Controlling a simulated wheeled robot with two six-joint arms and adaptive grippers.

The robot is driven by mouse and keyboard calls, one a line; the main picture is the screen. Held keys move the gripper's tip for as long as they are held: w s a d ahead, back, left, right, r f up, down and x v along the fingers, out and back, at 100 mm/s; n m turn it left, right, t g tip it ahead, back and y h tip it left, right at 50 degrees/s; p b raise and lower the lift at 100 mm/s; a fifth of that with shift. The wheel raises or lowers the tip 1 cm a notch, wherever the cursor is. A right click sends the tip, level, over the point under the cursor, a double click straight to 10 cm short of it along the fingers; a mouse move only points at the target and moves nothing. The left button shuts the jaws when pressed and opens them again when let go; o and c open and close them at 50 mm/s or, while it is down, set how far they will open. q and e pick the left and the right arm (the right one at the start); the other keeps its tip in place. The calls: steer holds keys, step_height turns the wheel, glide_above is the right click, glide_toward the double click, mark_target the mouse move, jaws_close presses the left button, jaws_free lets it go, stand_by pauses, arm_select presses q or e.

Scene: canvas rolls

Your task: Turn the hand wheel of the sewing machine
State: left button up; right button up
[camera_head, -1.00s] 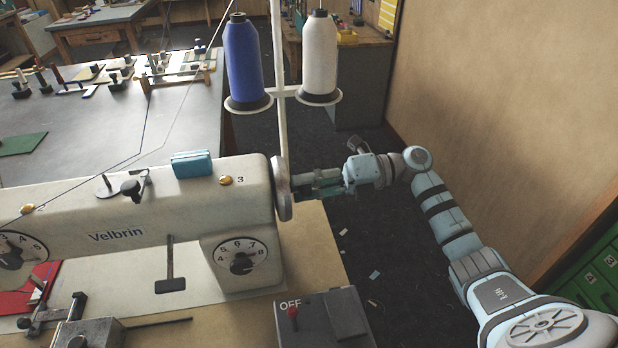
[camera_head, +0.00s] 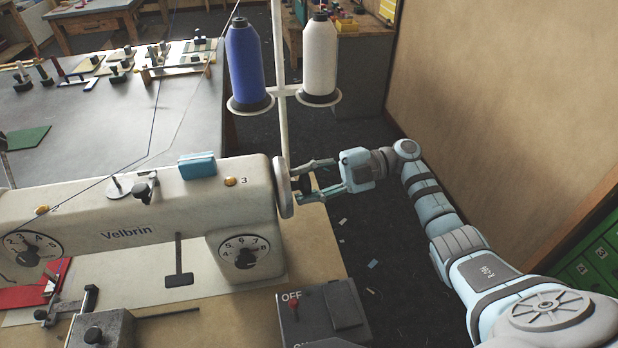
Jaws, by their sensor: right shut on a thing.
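The cream sewing machine (camera_head: 150,205) marked "Velbrin" stands on the table at the left. Its pale hand wheel (camera_head: 283,188) sits on the right end of the machine, seen almost edge-on. My right gripper (camera_head: 297,184) comes from the right and is shut on the hand wheel, its two fingers spread one above the other against the wheel's outer side. A dark round part (camera_head: 306,182) shows between the fingers. The exact finger contact is too small to tell. My left gripper is not in view.
A thread stand with a blue cone (camera_head: 244,62) and a white cone (camera_head: 320,58) rises behind the wheel. A teal box (camera_head: 197,166) lies on the machine. A grey switch box (camera_head: 325,312) marked OFF stands in front. Open floor lies right of the table.

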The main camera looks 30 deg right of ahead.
steer(key=m, duration=0.3)
steer(key=shift+f+p, duration=0.15)
steer(key=shift+p, duration=0.25)
steer(key=shift+f+m+g+y+p, duration=0.1)
steer(key=shift+m+g+y+p, duration=0.3)
steer(key=shift+m, duration=1.3)
steer(key=o, duration=1.1)
steer(key=shift+o, duration=0.2)
steer(key=shift+a, duration=0.1)
steer(key=s+d, duration=0.1)
steer(key=d, duration=0.6)
steer(key=shift+s+d+r, duration=0.15)
steer(key=shift+d+r, duration=0.05)
steer(key=shift+r, duration=0.15)
